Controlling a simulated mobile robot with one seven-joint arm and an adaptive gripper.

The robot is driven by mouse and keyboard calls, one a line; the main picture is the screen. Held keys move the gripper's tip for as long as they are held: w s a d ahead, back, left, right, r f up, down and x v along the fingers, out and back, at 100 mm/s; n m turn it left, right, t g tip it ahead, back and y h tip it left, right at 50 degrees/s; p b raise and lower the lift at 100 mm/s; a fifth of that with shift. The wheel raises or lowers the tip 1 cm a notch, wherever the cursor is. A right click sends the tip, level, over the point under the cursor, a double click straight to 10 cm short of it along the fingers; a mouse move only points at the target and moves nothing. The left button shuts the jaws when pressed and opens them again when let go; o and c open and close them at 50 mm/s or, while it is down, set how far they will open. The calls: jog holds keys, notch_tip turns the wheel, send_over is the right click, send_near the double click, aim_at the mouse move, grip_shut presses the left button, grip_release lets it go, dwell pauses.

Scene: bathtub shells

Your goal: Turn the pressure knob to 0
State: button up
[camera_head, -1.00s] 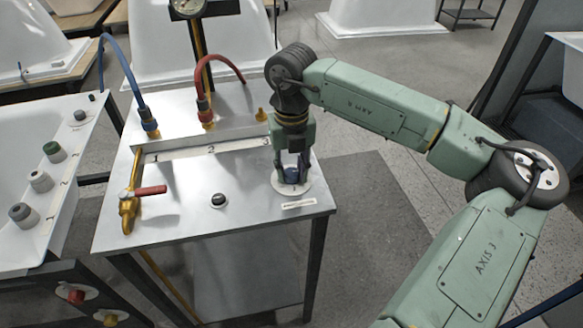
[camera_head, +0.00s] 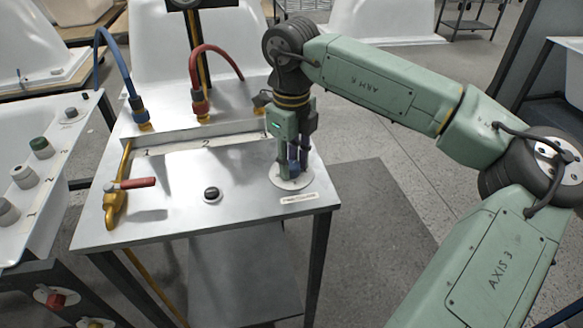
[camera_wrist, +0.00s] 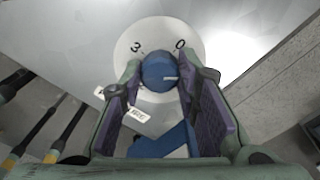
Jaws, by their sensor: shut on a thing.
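The pressure knob (camera_wrist: 157,66) is round and blue with a short white mark. In the wrist view the mark points right, a little below the direction of the printed 0 (camera_wrist: 180,44). A printed 3 sits at the upper left of the white dial plate (camera_wrist: 128,64). My gripper (camera_wrist: 160,84) is shut on the knob, with a purple pad on each side. In the head view my gripper (camera_head: 290,170) points down over the dial plate (camera_head: 283,186) at the metal table's right side, mostly hiding the knob.
The metal table (camera_head: 170,205) also holds a black knob (camera_head: 212,194), a brass valve with a red handle (camera_head: 135,184), and blue (camera_head: 111,62) and red (camera_head: 206,54) hoses. A white tub with several knobs stands at the left. Floor is clear right of the table.

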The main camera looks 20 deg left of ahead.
aim_at(291, 164)
jog(key=n+b, duration=0.1)
jog(key=n, duration=0.3)
jog(key=shift+n+b, duration=0.3)
jog(key=n, duration=0.5)
jog(key=shift+b, duration=0.4)
jog(key=shift+n, duration=0.3)
jog(key=o, duration=1.2)
jog(key=shift+c, duration=0.2)
jog(key=shift+r, duration=0.1)
notch_tip(291, 164, up, 12)
